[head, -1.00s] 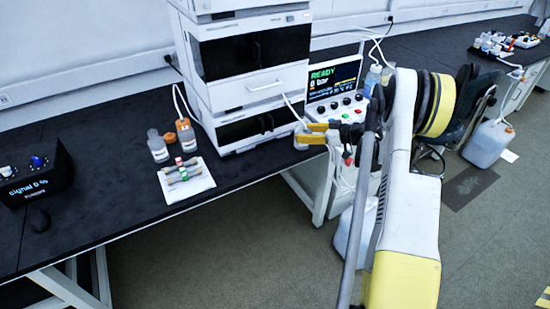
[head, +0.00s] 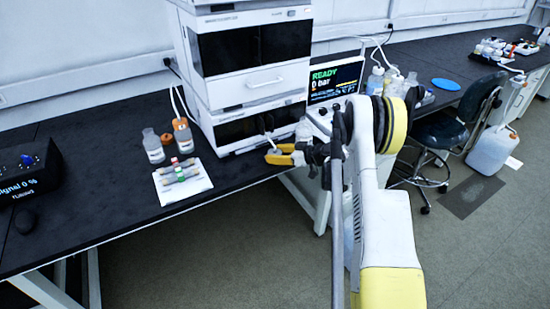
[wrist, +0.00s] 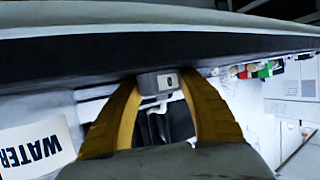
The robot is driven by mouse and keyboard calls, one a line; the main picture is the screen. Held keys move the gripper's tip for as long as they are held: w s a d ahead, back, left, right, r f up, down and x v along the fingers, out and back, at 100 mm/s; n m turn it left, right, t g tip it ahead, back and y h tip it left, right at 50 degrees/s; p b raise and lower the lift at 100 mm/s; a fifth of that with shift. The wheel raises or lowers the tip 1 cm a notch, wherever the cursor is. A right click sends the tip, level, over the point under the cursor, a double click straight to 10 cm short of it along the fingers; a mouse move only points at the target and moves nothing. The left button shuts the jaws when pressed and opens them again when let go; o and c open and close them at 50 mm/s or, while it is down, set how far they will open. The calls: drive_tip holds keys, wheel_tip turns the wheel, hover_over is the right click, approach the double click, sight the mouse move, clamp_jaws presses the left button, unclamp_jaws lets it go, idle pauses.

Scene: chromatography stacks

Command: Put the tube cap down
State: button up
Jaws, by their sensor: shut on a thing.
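My gripper (head: 268,153) has orange fingers and is low in front of the instrument stack, near the bench's front edge. In the wrist view my gripper (wrist: 160,85) is shut with a small grey block, apparently the tube cap (wrist: 158,83), between its fingertips. In the head view the held piece is too small to make out. A thin white tube (head: 268,138) runs from the stack down to the fingertips.
The white chromatography stack (head: 253,85) stands behind the gripper, a lit display (head: 335,80) to its right. At left are a bottle (head: 153,148), an orange-capped bottle (head: 183,135) and a white mat (head: 196,186) with vials. Black bench (head: 90,190) is clear left of the mat.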

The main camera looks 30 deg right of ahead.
drive_tip(key=shift+r, duration=0.1)
drive_tip(key=o, duration=1.1)
drive_tip(key=shift+o, duration=0.2)
